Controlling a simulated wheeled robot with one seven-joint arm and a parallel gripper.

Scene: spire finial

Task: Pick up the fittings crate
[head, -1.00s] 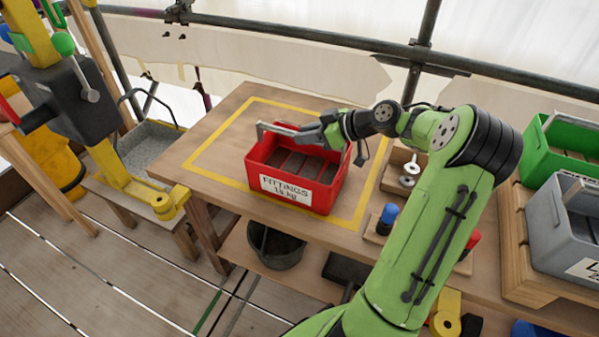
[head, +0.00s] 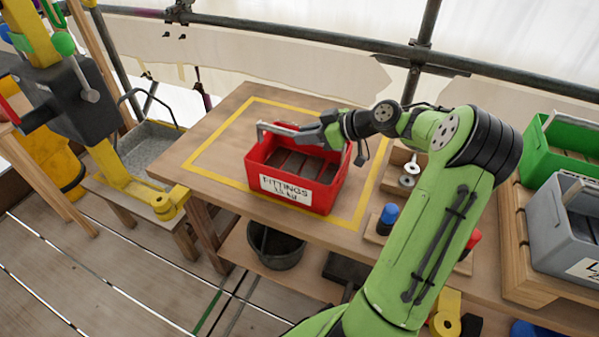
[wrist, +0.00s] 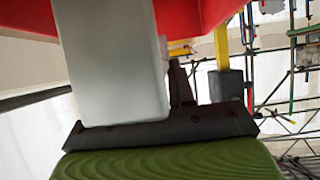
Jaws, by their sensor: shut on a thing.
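The fittings crate (head: 298,197) is red, with a white label reading "FITTINGS" and a weight. It stands upright on the wooden bench inside a yellow taped square, with dark bars inside. A grey bar handle (head: 285,130) spans its top. My gripper (head: 312,136) reaches in from the right and is shut on this handle. In the wrist view the pale grey handle (wrist: 115,65) fills the near left, with red crate wall (wrist: 200,14) behind it. The fingertips are hard to make out.
A small wooden tray (head: 397,172) with metal washers and a blue-topped item (head: 388,214) stand right of the crate. Green (head: 562,150) and grey (head: 565,225) crates sit at far right. A black bucket (head: 276,245) is below the bench. Bench left of the crate is clear.

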